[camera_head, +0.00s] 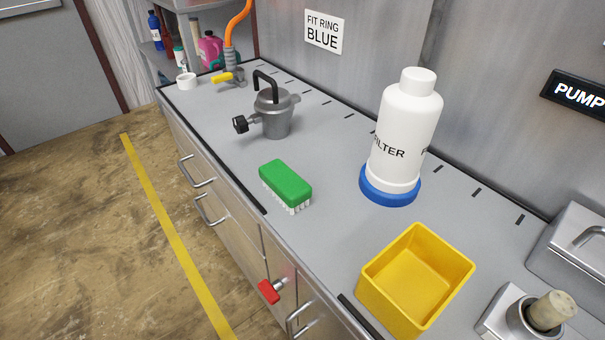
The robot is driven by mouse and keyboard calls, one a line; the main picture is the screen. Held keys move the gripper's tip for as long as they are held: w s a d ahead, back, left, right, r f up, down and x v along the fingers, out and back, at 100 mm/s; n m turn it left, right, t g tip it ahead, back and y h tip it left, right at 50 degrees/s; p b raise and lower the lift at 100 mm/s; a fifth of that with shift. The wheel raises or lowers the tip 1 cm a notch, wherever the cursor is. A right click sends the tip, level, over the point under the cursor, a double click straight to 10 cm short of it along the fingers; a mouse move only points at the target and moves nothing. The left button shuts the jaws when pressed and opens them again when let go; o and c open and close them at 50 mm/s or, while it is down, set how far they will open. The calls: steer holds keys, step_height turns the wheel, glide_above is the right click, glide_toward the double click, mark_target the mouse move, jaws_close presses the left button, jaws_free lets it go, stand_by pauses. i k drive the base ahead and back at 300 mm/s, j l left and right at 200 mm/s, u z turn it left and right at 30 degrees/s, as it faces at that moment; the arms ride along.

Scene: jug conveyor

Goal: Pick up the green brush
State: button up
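The green brush (286,184) lies on the grey worktop near its front edge, with its green back up and white bristles down. It is in the middle of the head view, fully visible, with nothing touching it. My gripper is not in the head view, and I cannot see its state.
A grey metal pot (273,116) with a black handle stands behind left of the brush. A white filter bottle (405,130) in a blue ring (390,190) stands to the right. A yellow bin (416,278) is at front right. The worktop (320,228) around the brush is clear.

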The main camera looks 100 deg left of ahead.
mark_target(291, 190)
steer(key=k+l+u, duration=0.1)
steer(key=u, duration=2)
steer(key=k+j, duration=0.05)
steer(key=j, duration=0.05)
